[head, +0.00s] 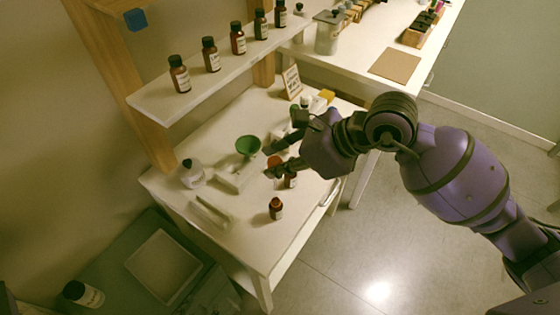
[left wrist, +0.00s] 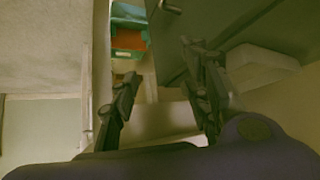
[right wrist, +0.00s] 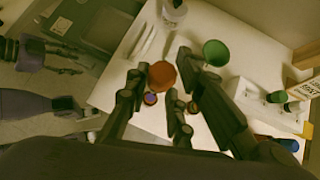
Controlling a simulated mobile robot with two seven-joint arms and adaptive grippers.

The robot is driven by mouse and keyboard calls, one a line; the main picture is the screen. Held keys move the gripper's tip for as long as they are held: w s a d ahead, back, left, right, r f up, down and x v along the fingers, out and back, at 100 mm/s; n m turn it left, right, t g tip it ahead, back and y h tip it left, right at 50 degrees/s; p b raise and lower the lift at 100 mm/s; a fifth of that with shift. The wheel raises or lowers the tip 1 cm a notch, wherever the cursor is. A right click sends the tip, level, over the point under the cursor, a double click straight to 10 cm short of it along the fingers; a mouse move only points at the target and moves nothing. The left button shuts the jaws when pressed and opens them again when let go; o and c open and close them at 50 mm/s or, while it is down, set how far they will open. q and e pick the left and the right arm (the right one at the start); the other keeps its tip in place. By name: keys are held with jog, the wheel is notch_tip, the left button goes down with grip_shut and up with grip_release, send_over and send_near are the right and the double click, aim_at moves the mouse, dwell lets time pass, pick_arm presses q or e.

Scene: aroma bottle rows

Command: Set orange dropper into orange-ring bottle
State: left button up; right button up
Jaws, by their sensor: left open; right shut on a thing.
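My right gripper (head: 275,161) is shut on the orange dropper (head: 275,161), whose round orange top (right wrist: 162,75) shows between the fingertips in the right wrist view. The fingers hide part of it. A small brown bottle with an orange-red top (head: 276,208) stands upright near the table's front edge, apart from the gripper. Another small brown bottle (head: 290,180) stands just below the gripper, partly covered by it. I cannot tell surely which ring colour each has. My left gripper (left wrist: 160,65) is open and empty in its wrist view, away from the bottles.
A shelf (head: 160,105) with several brown bottles runs above. A small sign (head: 292,82) stands behind.

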pick_arm(q)
jog(key=shift+s, duration=0.2)
pick_arm(e)
jog(key=shift+f+b, duration=0.35)
jog(key=shift+f, duration=0.65)
jog(key=shift+f+b, duration=0.45)
jog(key=shift+f, duration=0.55)
pick_arm(q)
jog(key=shift+w+a+f, duration=0.25)
jog(key=shift+a+f, duration=0.1)
jog(key=shift+f, duration=0.2)
jog(key=shift+s+f, duration=0.1)
jog(key=shift+s, duration=0.15)
jog(key=shift+s+d+f, duration=0.1)
pick_arm(e)
jog(key=shift+f, duration=0.15)
pick_arm(q)
jog(key=shift+f, duration=0.1)
pick_arm(e)
jog(key=shift+f, duration=0.15)
pick_arm(q)
jog(key=shift+s+f+g+b, duration=0.4)
jog(key=shift+s+f+b, duration=0.75)
jog(key=shift+f, duration=0.35)
pick_arm(e)
jog(key=shift+f, duration=2.1)
